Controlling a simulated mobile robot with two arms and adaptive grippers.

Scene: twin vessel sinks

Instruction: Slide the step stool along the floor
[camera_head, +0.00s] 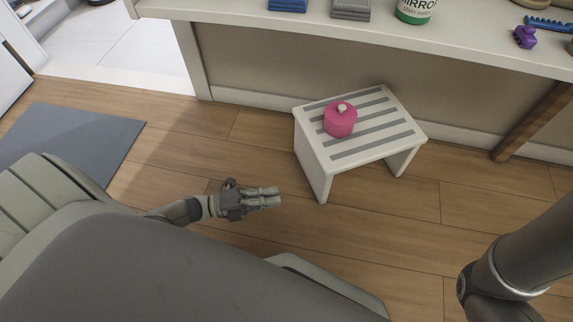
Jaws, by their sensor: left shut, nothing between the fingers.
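The white step stool (375,151) with grey strips on its top stands upright on the wooden floor, in front of the wall below the counter. A round pink pot (341,121) with a pale knob sits on the stool's top, toward its left side. My left gripper (279,197) is shut and empty. It is low, to the left of the stool's near left leg, with its fingers pointing right toward it and a gap between them. My right arm shows at the right edge, but its gripper is out of view.
A counter (240,11) runs along the top, bearing blue and grey folded stacks, a green-labelled bottle (415,10) and a purple item (525,37). A brown post (535,120) stands right of the stool. A grey mat (75,145) lies at left. Floor between stool and post is clear.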

